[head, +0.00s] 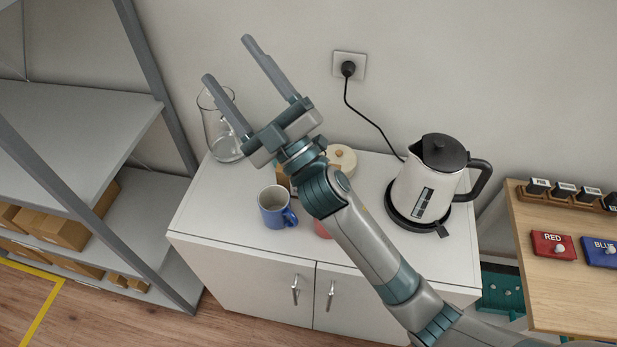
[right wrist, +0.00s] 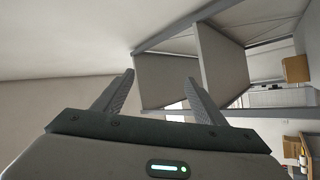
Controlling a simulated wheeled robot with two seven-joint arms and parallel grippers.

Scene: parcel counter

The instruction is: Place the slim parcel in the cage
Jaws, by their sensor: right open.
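My right gripper (head: 228,62) is open and empty, raised above the white cabinet in the head view, its fingers pointing up and to the left. In the right wrist view the two fingers of the right gripper (right wrist: 157,95) stand apart with nothing between them. Brown cardboard parcels (head: 66,228) lie on the lower shelves at the left of the head view; I cannot tell whether one is the slim parcel. I cannot make out the cage in either view. My left gripper is not in view.
A white cabinet (head: 225,262) holds a glass jug (head: 222,135), a blue mug (head: 273,207) and a kettle (head: 425,185) with its cord to a wall socket (head: 349,65). A grey shelf rack (head: 75,115) stands left. A wooden table (head: 560,290) with red and blue blocks is right.

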